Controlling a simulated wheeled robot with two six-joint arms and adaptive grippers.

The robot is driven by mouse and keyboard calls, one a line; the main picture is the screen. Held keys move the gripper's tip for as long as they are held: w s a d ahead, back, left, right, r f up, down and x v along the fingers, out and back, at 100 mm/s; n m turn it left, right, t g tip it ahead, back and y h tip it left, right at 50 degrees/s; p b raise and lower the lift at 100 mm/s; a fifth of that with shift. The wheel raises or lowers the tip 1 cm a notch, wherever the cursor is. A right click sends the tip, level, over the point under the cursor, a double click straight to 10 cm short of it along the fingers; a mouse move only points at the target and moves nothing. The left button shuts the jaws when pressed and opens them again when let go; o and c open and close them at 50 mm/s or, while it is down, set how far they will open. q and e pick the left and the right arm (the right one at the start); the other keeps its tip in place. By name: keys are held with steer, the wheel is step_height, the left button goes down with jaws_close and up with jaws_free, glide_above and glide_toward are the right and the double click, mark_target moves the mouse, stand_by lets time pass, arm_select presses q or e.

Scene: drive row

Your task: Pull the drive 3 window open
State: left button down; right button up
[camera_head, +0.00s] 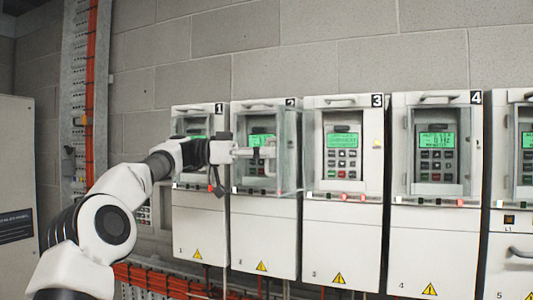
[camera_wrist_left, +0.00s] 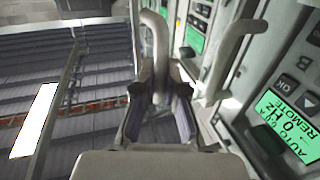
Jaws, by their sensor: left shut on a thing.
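Drive 3 (camera_head: 343,240) is the white cabinet marked 3, with its green display and keypad uncovered. Its clear window (camera_head: 290,150) stands swung out from the cabinet's left side, in front of part of drive 2. My left gripper (camera_head: 240,152) is at the window's free edge, shut on the grey window handle (camera_head: 267,152). In the left wrist view my left gripper (camera_wrist_left: 160,100) has its fingers around the curved grey handle (camera_wrist_left: 155,45). The fingers hide part of the handle. My right gripper is in neither view.
Drive 1 (camera_head: 198,225) and drive 2 (camera_head: 262,235) stand left of drive 3, drive 4 (camera_head: 430,245) to its right. A second grey handle (camera_wrist_left: 235,55) and a lit display (camera_wrist_left: 287,125) are close on the right in the wrist view.

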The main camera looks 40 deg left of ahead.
arm_select(q)
steer(key=c, duration=1.5)
jaws_free()
steer(key=v, duration=0.7)
steer(key=shift+a, duration=0.15)
steer(key=shift+s, duration=0.1)
